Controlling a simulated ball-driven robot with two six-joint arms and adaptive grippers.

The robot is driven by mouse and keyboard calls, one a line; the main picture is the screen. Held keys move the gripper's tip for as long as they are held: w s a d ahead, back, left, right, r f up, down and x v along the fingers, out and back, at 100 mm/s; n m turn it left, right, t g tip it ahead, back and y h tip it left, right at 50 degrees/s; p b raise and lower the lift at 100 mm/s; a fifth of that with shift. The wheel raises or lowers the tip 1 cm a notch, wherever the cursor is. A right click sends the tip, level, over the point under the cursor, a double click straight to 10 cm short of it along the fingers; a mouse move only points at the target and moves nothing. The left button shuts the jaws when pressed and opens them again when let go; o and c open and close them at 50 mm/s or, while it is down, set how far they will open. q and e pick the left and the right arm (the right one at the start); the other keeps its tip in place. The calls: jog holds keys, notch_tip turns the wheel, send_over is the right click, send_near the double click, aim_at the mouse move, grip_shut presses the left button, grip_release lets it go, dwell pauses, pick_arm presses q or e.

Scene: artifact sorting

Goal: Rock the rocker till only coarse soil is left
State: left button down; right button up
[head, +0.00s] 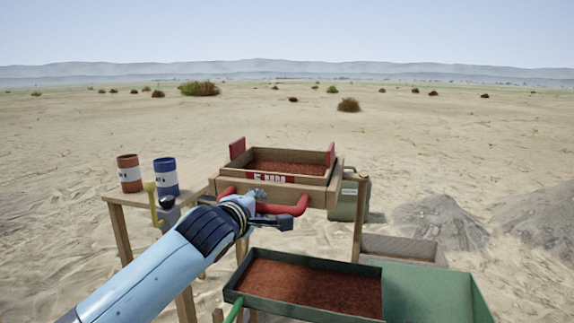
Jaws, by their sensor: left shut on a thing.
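The rocker (325,190) is a wooden sieve box on a stand with red end plates and a partly hidden label that seems to read "5 MM". Reddish-brown soil (287,168) lies inside it; its grain size is too small to tell. A red handle bar (292,209) runs along the rocker's near side. My left gripper (262,205) is at this bar and shut on it, covering its middle part. My left arm reaches in from the lower left. My right gripper is not in view.
A green tray of reddish soil (312,288) stands in front, beside a larger green surface (430,290). A red can (130,172) and a blue can (166,176) stand on a wooden side table (150,198) at left. Grey soil heaps (440,222) lie at right.

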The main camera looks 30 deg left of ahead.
aim_at(267, 193)
pick_arm(q)
jog(key=w+b, duration=0.1)
jog(key=w, duration=0.2)
jog(key=w+a+b, duration=0.1)
jog(key=w, duration=0.2)
jog(key=w+a+b, duration=0.1)
jog(key=w, duration=0.2)
jog(key=shift+w+a+r, duration=0.1)
jog(key=shift+r, duration=0.25)
jog(key=shift+w, duration=0.25)
jog(key=shift+s+d+f+p, duration=0.15)
jog(key=shift+s+p, duration=0.1)
jog(key=shift+s, duration=0.35)
jog(key=shift+s+d+f+p, duration=0.1)
jog(key=shift+s+p, duration=0.15)
jog(key=shift+s, duration=0.35)
jog(key=shift+f+p+v, duration=0.15)
jog(key=shift+p+v, duration=0.25)
jog(key=shift+v, duration=0.5)
jog(key=shift+f+p+v, duration=0.1)
jog(key=shift+p+v, duration=0.25)
jog(key=shift+v, duration=0.55)
jog(key=c, duration=1.2)
grip_release()
jog(key=shift+r, duration=0.1)
jog(key=shift+o, duration=0.2)
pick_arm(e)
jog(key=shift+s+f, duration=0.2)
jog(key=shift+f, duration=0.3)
